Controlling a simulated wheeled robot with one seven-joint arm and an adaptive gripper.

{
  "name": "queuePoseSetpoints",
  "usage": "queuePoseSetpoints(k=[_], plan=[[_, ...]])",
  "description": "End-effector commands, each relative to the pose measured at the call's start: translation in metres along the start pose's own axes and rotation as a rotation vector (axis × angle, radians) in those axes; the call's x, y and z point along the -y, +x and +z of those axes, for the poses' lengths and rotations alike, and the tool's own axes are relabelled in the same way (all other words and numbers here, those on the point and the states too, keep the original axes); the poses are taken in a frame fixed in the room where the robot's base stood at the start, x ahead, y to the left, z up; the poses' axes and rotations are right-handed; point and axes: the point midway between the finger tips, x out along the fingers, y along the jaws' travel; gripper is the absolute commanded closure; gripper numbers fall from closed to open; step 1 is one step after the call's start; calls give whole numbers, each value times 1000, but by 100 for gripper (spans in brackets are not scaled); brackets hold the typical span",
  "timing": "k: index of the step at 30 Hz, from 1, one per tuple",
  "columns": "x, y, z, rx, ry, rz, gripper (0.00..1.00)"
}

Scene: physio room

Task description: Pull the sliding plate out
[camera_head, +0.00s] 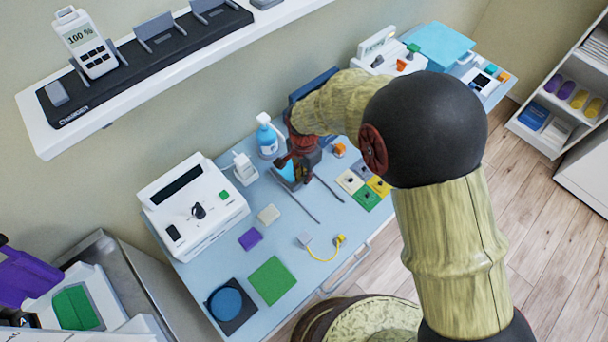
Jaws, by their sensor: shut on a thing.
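My gripper (292,162) is at the back middle of the light blue table, reaching down from my arm. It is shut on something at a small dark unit. A bright blue plate (287,172) shows just below and left of the fingers. I take it for the sliding plate, but the fingers and wrist hide much of it. Two thin dark rods (296,199) run forward from this unit over the tabletop. How far the plate sits along them cannot be told.
Colored square pads (366,198) lie right of the rods. A green mat (271,280) and a yellow cable (322,257) lie in front. A shelf with a charger (150,62) hangs above.

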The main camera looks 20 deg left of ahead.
Motion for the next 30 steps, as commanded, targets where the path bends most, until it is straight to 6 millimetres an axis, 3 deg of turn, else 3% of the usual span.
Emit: queuePoseSetpoints(k=[5, 12, 16, 21, 29, 30], plan=[[-24, -2, -1, 0, 3, 2, 100], [-88, -3, -1, 0, 3, 2, 100], [-113, -2, -1, 0, 2, 1, 100], [-126, -1, -1, -1, 1, -1, 100], [-125, 0, -1, -1, 0, -1, 100], [-125, 0, -1, -1, 0, -1, 90]])
